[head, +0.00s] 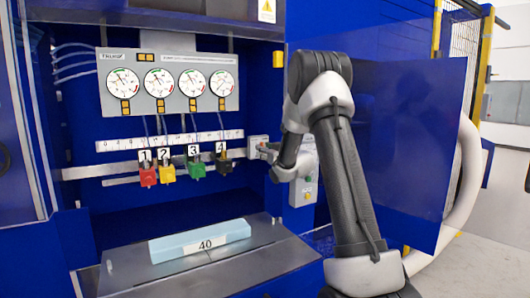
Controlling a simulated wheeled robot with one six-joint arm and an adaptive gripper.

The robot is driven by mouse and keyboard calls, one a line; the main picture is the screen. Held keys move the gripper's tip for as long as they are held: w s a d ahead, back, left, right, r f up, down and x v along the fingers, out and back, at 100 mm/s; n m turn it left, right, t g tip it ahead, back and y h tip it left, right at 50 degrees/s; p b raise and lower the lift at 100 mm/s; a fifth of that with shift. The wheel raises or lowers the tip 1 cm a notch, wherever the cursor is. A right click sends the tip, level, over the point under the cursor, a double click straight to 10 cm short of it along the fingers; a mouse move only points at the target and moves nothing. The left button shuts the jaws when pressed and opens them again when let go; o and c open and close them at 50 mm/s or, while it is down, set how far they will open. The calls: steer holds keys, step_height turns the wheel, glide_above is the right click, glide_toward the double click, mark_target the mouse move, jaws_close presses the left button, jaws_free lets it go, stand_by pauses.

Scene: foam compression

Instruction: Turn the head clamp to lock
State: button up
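A small light-grey block with a lever-like part (257,142) sits at the right end of the metal rail. It looks like the head clamp, but it is small and partly covered by my arm. My gripper (268,151) is at its right side, close to or touching it; I cannot tell which. The fingers are small and partly hidden by my wrist, so their opening is unclear. A light-blue foam block (200,241) marked 40 lies on the grey platform (130,272) below.
Red (147,176), yellow (167,174), green (196,169) and black (223,164) clips hang along the rail (110,168). A gauge panel (170,86) is above. A grey control box (303,188) and blue door panel (415,150) stand close to my arm at the right.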

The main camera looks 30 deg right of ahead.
steer(key=s, duration=1.1)
steer(key=shift+s+d, duration=0.2)
steer(key=shift+s, duration=0.2)
steer(key=w, duration=0.4)
steer(key=w+r, duration=0.1)
steer(key=w, duration=0.3)
steer(key=w+r, duration=0.1)
steer(key=w, duration=0.3)
steer(key=shift+w+a, duration=0.35)
steer(key=shift+w, duration=0.05)
steer(key=shift+r, duration=0.1)
steer(key=shift+c, duration=0.5)
jaws_close()
